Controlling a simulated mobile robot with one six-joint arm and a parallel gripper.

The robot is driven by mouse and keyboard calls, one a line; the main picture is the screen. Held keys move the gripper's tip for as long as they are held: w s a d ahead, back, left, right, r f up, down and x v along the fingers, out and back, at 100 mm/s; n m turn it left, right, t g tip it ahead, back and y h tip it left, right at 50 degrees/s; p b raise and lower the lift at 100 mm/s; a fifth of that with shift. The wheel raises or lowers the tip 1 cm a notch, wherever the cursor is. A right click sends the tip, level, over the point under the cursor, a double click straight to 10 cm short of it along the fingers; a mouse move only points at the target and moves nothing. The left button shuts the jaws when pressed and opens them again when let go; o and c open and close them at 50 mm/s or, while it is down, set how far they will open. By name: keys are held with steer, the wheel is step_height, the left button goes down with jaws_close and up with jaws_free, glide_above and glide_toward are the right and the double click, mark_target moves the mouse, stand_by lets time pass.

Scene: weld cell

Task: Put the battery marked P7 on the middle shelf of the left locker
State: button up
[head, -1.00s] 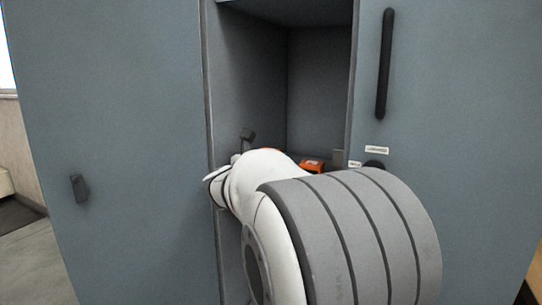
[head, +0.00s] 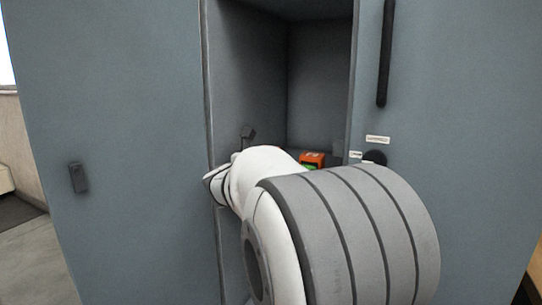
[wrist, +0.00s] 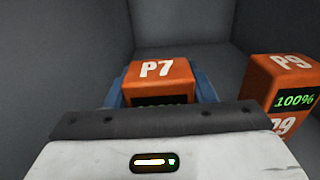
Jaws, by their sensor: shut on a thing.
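The battery marked P7 (wrist: 157,70) is an orange block with white lettering and a partly hidden green display. In the wrist view it stands upright between the blue fingers of my gripper (wrist: 161,92), which is shut on it. It is inside a grey locker compartment; its underside is hidden, so I cannot tell whether it touches a shelf. In the head view my arm reaches into the open locker (head: 319,80) and hides my gripper and P7. Which shelf level this is cannot be told.
A battery marked P9 (wrist: 291,75), orange with a green 100% display, stands close to the right of P7. An orange battery (head: 312,159) shows beside my arm in the head view, its marking unreadable. The grey compartment walls stand near on the left; space above is clear.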

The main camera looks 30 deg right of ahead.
steer(key=shift+f, duration=0.1)
steer(key=o, duration=1.4)
steer(key=shift+a, duration=0.1)
steer(key=p+v, duration=0.1)
steer(key=v, duration=0.6)
steer(key=shift+s+a, duration=0.25)
